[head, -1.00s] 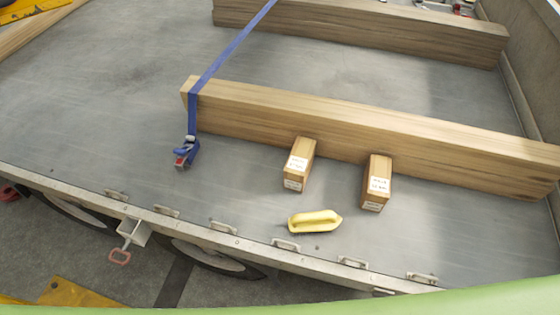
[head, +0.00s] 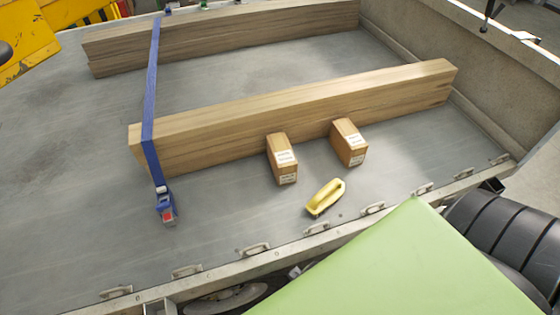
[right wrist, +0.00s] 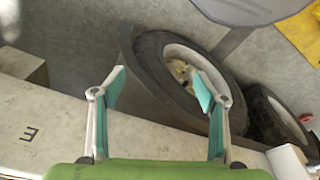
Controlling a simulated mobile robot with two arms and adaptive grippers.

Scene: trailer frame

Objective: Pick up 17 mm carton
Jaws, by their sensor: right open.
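Two small brown cartons with white labels stand on the grey trailer bed in the head view, against the near side of the closer timber beam. One is the left carton (head: 282,158), the other the right carton (head: 348,143). Their label print is too small to read, so I cannot tell which is the 17 mm one. My right gripper (right wrist: 160,86) shows in the right wrist view, open and empty, above the trailer's edge and a wheel, with no carton in that view. My left gripper is not in view.
A yellow handled tool (head: 325,197) lies on the bed in front of the cartons. A blue strap (head: 150,100) crosses the timber beam (head: 230,125). Metal loops line the trailer's near edge (head: 225,265). A wheel (right wrist: 180,75) is below my right gripper.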

